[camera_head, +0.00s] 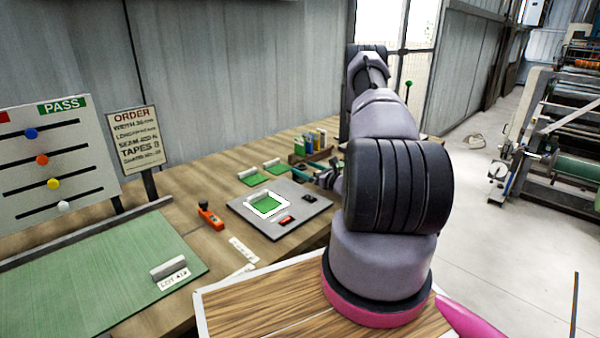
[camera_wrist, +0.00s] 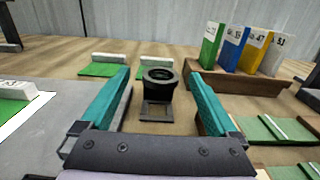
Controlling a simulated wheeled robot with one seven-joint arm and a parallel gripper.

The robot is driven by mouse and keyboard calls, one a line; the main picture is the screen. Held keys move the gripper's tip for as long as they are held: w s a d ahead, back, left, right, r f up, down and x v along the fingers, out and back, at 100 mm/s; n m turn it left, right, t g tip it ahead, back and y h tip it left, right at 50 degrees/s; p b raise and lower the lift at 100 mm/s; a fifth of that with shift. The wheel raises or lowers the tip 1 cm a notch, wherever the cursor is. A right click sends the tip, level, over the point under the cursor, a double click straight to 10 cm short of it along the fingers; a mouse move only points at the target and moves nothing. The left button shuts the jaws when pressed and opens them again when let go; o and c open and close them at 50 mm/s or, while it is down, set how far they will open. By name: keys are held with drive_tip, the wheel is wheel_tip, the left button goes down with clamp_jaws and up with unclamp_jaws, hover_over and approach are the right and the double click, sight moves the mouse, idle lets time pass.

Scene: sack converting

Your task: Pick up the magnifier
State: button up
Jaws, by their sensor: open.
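The magnifier (camera_wrist: 160,96) is a small black stand loupe with a round ring lens on top and a square frame foot. It stands upright on the wooden bench in the middle of the wrist view. My gripper (camera_wrist: 160,78) is open, with one teal finger on each side of the magnifier in that view. Gaps show between the fingers and the magnifier, and nothing is held. In the head view my gripper (camera_head: 322,178) is low over the bench beyond the grey plate, partly hidden by my arm. I cannot make out the magnifier there.
Green pads with pale bars (camera_wrist: 103,65) lie behind and to the right. A wooden rack (camera_wrist: 240,83) of coloured numbered cards stands back right. The grey plate (camera_head: 290,232) is close on the left. An orange tool (camera_head: 211,217) and green mat (camera_head: 90,275) lie farther left.

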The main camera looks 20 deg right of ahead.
drive_tip(key=shift+x, duration=0.75)
drive_tip(key=c, duration=1.5)
drive_tip(key=shift+o, duration=0.2)
drive_tip(key=shift+r, duration=0.1)
